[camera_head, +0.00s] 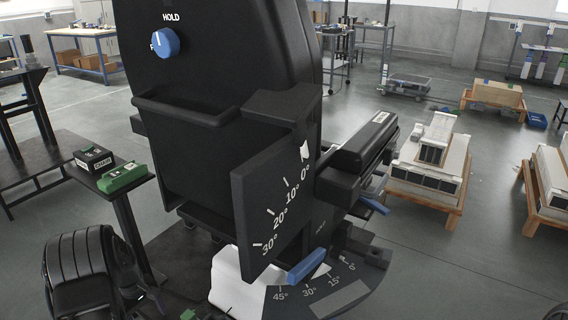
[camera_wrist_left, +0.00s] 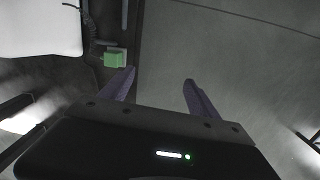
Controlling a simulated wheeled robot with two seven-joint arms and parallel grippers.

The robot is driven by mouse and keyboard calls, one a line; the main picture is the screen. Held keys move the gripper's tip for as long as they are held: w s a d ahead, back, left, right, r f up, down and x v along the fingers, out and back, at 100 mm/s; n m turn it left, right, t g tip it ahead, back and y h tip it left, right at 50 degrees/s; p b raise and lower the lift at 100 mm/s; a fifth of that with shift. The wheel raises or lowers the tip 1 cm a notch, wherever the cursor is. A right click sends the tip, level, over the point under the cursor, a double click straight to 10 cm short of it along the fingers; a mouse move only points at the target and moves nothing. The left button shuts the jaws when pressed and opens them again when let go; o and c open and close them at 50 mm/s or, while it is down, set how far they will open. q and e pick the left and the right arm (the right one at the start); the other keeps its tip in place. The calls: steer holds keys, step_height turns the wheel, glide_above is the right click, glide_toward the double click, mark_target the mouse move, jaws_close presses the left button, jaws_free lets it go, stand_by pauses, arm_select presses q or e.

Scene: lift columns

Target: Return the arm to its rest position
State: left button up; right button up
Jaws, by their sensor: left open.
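My left gripper (camera_wrist_left: 160,76) shows in the left wrist view with its two fingers spread and nothing between them. Grey floor lies beyond the fingertips. A green block (camera_wrist_left: 115,59) is just beyond the left finger, apart from it. In the head view a dark, rounded link of my left arm (camera_head: 85,272) is at the lower left; the gripper's fingers are not visible there. My right arm and gripper are not clearly visible.
A large black machine (camera_head: 215,60) with a blue HOLD knob (camera_head: 165,43) and an angle plate (camera_head: 262,215) fills the centre. A blue lever (camera_head: 307,266) sits over its base scale. A stand with a green box (camera_head: 122,177) is left. Pallets (camera_head: 425,195) stand right; floor between is clear.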

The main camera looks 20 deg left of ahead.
arm_select(q)
steer(key=d+f+m+t+b, duration=0.1)
steer(key=d+f+m+b, duration=0.15)
steer(key=d+f, duration=0.6)
steer(key=d+f+m+t+b, duration=0.1)
steer(key=d+f+m, duration=0.4)
steer(key=d, duration=0.6)
steer(key=s+d+f+m+h+b, duration=0.1)
steer(key=s+d+f+m+b, duration=0.1)
steer(key=s+d, duration=0.5)
steer(key=s+d+f+m+g+h+b, duration=0.1)
steer(key=s+d+f+b, duration=0.2)
steer(key=d, duration=0.7)
steer(key=s+d+f+m+h+b, duration=0.1)
steer(key=s+d+f+m+b, duration=0.1)
steer(key=s+d, duration=0.5)
steer(key=w+d+r+p, duration=0.1)
steer(key=d+r+p, duration=0.2)
steer(key=r+p, duration=2.2)
steer(key=shift+r+h+p, duration=0.3)
steer(key=shift+p, duration=0.1)
